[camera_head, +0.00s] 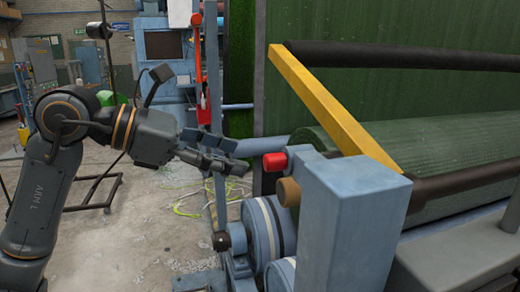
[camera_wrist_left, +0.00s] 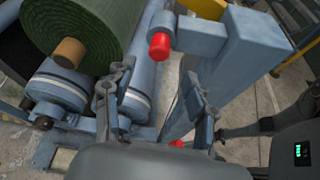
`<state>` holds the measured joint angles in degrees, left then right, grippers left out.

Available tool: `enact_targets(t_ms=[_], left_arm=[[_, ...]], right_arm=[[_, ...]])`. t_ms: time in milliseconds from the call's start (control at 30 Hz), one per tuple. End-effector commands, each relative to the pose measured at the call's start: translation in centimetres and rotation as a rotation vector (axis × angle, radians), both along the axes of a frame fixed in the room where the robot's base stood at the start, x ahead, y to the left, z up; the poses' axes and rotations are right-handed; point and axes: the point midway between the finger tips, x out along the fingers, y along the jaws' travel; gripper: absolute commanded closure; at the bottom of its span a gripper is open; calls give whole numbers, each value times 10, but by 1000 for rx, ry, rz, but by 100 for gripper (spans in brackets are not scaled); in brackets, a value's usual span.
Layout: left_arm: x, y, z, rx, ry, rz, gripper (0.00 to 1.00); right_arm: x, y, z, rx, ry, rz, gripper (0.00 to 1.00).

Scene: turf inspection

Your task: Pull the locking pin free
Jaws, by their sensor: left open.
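The locking pin shows as a red cylindrical knob (camera_head: 275,161) that sticks out to the left from a blue-grey bracket (camera_head: 303,156) on the roller machine. It also shows in the left wrist view as a red knob (camera_wrist_left: 159,46), at the upper middle. My left gripper (camera_head: 240,157) is open and empty, with its fingers pointing right at the knob. A short gap seems to separate the fingertips from the knob. In the left wrist view the knob lies ahead of and between the two fingers of the gripper (camera_wrist_left: 158,76). My right gripper is in neither view.
A blue-grey post (camera_head: 350,225) stands right of the knob, below a yellow bar (camera_head: 330,105). A brown roller end (camera_head: 289,192) juts out just below the knob. A green turf roll (camera_head: 420,145) lies behind. Open floor (camera_head: 130,225) is at left.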

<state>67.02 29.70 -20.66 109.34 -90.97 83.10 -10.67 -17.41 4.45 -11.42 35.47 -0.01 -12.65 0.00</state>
Motion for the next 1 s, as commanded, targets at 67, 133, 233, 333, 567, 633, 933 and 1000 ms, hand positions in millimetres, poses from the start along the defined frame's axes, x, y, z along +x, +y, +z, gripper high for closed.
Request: enact_targets(t_ms=[67, 133, 233, 333, 567, 633, 933, 1000], left_arm=[[5, -15, -4, -2, 3, -4, 44], [9, -26, -8, -2, 3, -3, 44], [15, -40, -14, -4, 2, -3, 44], [19, -51, -18, -7, -1, -3, 44], [22, -63, -24, -7, -6, -4, 44], [23, -63, -25, -7, -7, -4, 44], [23, -63, -25, -7, -7, -3, 66], [23, -63, -25, -7, -7, -4, 80]], right_arm=[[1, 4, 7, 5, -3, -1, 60], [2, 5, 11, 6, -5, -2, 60], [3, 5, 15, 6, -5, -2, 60], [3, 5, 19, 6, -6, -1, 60], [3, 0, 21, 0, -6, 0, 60], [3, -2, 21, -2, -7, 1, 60], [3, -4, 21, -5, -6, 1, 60], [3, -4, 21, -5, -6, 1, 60]])
